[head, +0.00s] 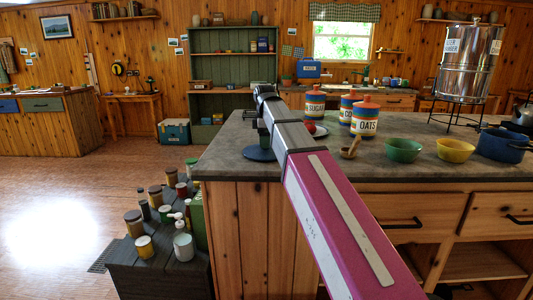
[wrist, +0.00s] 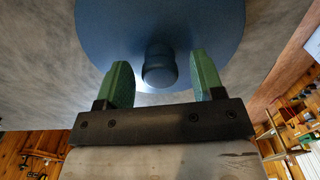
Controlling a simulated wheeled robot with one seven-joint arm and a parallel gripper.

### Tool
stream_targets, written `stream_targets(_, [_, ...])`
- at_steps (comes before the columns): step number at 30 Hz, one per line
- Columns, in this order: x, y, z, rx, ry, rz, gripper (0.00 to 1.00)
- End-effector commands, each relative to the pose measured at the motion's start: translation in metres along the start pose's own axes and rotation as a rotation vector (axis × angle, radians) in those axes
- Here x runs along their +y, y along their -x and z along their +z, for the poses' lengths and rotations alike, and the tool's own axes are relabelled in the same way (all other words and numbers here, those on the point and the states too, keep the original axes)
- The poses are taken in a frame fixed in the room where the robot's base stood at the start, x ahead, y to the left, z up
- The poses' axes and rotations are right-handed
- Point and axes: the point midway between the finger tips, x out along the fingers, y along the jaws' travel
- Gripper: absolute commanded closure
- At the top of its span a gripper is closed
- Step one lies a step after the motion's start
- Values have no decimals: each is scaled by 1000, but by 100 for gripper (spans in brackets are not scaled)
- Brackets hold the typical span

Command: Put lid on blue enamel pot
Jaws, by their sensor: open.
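The blue lid (head: 257,154) lies flat on the grey counter near its left corner. In the wrist view the lid (wrist: 105,28) fills the top middle, with its round knob (wrist: 159,70) facing my gripper. My gripper (wrist: 160,62) is open, with one green finger on each side of the knob; I cannot tell whether either finger touches it. In the head view my gripper (head: 263,140) is just above the lid and partly hidden by my arm. The blue enamel pot (head: 499,145) stands at the right end of the counter, its dark top showing no lid.
Between lid and pot on the counter (head: 225,150) stand striped canisters (head: 366,122), a wooden scoop (head: 350,150), a green bowl (head: 403,150) and a yellow bowl (head: 455,150). A steel water dispenser (head: 468,62) on a stand rises behind the pot. Jars crowd a low dark shelf (head: 160,265).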

Motion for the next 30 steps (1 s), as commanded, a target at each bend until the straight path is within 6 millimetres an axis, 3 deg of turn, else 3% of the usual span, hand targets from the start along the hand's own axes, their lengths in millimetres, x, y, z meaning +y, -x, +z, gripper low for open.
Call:
stream_targets(5, [0,0,0,0,0,0,38])
stream_targets(7, [0,0,0,0,0,0,55])
stream_targets(10, [0,0,0,0,0,0,87])
stream_targets(11, [0,0,0,0,0,0,91])
stream_targets(30, [0,8,0,0,0,0,91])
